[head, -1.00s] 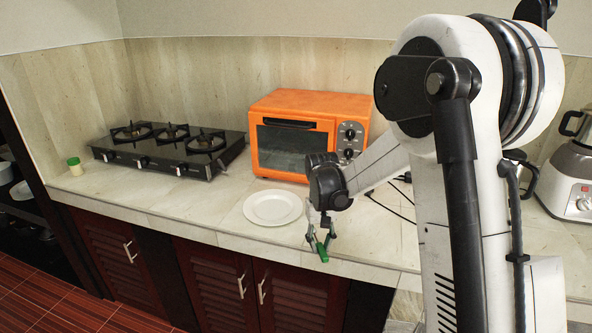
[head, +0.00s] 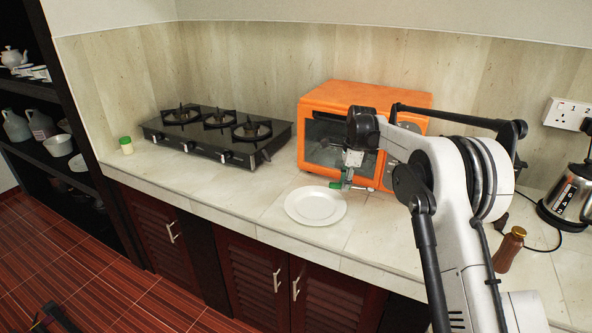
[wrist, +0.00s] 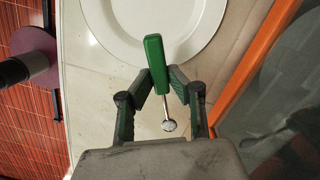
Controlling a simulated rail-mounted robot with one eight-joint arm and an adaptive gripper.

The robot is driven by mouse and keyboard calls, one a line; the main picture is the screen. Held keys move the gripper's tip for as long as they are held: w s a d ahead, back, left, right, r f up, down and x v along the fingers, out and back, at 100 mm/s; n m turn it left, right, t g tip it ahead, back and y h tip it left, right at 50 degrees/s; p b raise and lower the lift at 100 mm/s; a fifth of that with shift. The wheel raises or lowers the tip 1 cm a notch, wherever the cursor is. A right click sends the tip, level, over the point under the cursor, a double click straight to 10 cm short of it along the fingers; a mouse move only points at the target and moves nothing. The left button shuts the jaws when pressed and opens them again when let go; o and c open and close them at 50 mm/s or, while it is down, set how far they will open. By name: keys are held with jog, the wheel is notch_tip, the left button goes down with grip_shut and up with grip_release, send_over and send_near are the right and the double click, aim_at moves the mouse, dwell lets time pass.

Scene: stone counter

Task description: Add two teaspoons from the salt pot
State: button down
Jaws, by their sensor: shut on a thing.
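My gripper (head: 346,176) is shut on a green-handled small spoon (wrist: 154,62), just in front of the orange oven and at the back right of the white plate. In the wrist view the two fingertips (wrist: 160,82) pinch the handle near its lower end. The handle points over the plate rim, and a thin metal stem runs back to a small pale bowl (wrist: 169,125). I cannot tell whether the bowl holds anything. A small pale jar with a greenish lid (head: 126,146) stands at the counter's left end; I cannot read whether it is the salt pot.
The white plate (head: 300,217) lies empty on the counter. The orange oven (head: 325,98) stands close behind my gripper. A black gas hob (head: 210,152) is at the left. A brown bottle (head: 509,250) and a metal kettle (head: 572,196) are at the right. Front counter beside the plate is clear.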

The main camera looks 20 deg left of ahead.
jog(key=a+r+m+t, duration=0.1)
jog(key=a+m, duration=0.6)
jog(key=a, duration=1)
jog(key=shift+w+a+m, duration=0.3)
jog(key=shift+w+m, duration=0.1)
